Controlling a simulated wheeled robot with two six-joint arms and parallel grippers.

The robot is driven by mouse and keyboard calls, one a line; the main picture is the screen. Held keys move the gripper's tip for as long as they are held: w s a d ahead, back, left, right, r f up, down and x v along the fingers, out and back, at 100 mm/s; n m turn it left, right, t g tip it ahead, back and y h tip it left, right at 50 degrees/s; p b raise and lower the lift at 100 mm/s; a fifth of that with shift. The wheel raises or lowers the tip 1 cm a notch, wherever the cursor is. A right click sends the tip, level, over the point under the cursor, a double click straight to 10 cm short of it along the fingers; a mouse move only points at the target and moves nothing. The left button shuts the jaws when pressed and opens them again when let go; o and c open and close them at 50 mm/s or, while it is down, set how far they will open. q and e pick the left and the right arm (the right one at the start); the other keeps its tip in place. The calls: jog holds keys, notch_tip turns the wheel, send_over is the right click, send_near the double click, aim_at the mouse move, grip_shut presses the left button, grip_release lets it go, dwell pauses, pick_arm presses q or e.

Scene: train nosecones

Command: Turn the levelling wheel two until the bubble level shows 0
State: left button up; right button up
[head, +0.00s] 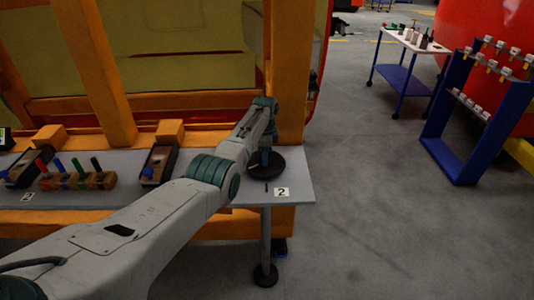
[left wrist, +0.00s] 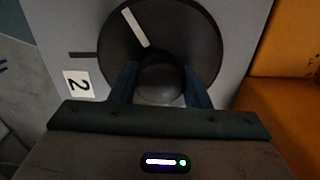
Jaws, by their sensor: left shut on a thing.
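Levelling wheel two is a dark round wheel (head: 268,165) at the right end of the grey shelf, beside a white label marked 2 (head: 282,191). In the left wrist view the wheel (left wrist: 205,35) has a white stripe on its face and a round dark hub (left wrist: 160,78). My left gripper (head: 266,155) points down over the wheel. Its two blue fingers (left wrist: 160,88) are shut on the hub, one on each side. The label 2 also shows in the left wrist view (left wrist: 77,84). I cannot make out a bubble level reading. My right gripper is not in view.
A wooden block with coloured-handled tools (head: 78,180) and dark boxes (head: 158,165) stand on the shelf to the left. A post with a round foot (head: 265,275) stands below the shelf. A white-topped cart (head: 415,40) and blue rack (head: 450,140) stand right; the floor between is clear.

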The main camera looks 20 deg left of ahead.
pick_arm(q)
jog(key=shift+m, duration=1.3)
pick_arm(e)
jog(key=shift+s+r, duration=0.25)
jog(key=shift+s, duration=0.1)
pick_arm(q)
jog(key=shift+d+m, duration=0.1)
jog(key=shift+m, duration=0.2)
jog(key=o, duration=1.4)
jog(key=shift+r, duration=0.15)
notch_tip(320, 180, up, 11)
jog(key=b, duration=0.2)
jog(key=shift+f, duration=0.2)
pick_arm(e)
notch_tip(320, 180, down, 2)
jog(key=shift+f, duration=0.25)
